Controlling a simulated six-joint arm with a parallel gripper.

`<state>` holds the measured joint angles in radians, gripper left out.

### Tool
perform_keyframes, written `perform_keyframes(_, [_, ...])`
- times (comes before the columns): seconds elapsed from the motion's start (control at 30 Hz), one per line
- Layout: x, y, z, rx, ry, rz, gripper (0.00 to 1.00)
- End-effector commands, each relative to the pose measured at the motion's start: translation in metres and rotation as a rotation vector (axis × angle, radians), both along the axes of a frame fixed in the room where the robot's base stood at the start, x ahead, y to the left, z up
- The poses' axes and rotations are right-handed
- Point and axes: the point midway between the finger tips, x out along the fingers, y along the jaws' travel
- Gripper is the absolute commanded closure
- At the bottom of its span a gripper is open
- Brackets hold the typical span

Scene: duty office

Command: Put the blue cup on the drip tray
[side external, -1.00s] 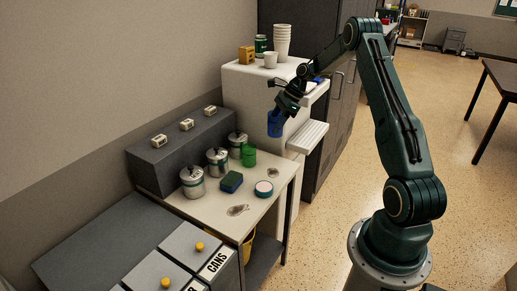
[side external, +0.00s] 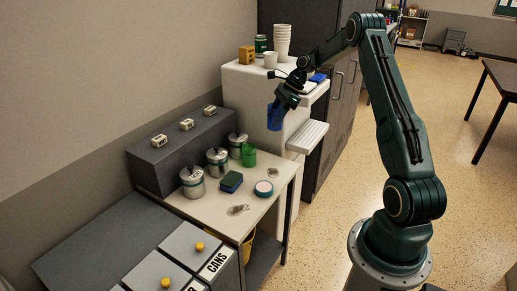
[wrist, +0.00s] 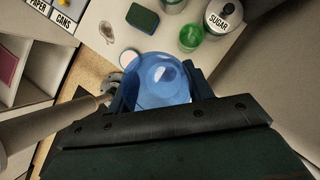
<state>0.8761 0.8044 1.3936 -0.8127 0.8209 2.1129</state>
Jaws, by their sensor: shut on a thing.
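The blue cup (side external: 275,116) is held in the air in front of the white machine, above the back end of the table. My gripper (side external: 282,103) is shut on it near its upper part. In the wrist view the translucent blue cup (wrist: 160,75) sits between the dark fingers of my gripper (wrist: 162,98). The drip tray (side external: 308,137) is the white ridged ledge sticking out from the machine, to the right of the cup and a little lower. No cup is on it. The cup is apart from it.
The white machine (side external: 240,90) carries stacked cups (side external: 282,40) and a green can (side external: 261,44). On the table are a green cup (side external: 249,156), metal canisters (side external: 193,183), a sponge (side external: 231,182) and a round teal-rimmed item (side external: 264,189). Tall dark cabinets stand behind the tray.

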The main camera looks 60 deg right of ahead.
Motion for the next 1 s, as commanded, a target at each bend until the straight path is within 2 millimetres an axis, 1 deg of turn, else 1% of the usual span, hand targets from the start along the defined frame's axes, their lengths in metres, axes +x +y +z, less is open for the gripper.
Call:
perform_keyframes(0.17, [0.006, 0.016, -0.007, 0.001, 0.001, 0.096, 0.71])
perform_keyframes(0.27, [0.011, 0.034, -0.014, 0.002, 0.001, 0.211, 0.71])
perform_keyframes(0.37, [0.016, 0.057, -0.023, 0.002, 0.001, 0.369, 0.71])
perform_keyframes(0.5, [0.021, 0.097, -0.036, 0.002, 0.000, 0.633, 0.71])
perform_keyframes(0.7, [0.019, 0.146, -0.049, 0.002, 0.001, 0.981, 0.71])
perform_keyframes(0.8, [0.017, 0.165, -0.054, 0.002, 0.002, 1.120, 0.71])
perform_keyframes(1.0, [0.010, 0.196, -0.059, 0.002, 0.003, 1.353, 0.71])
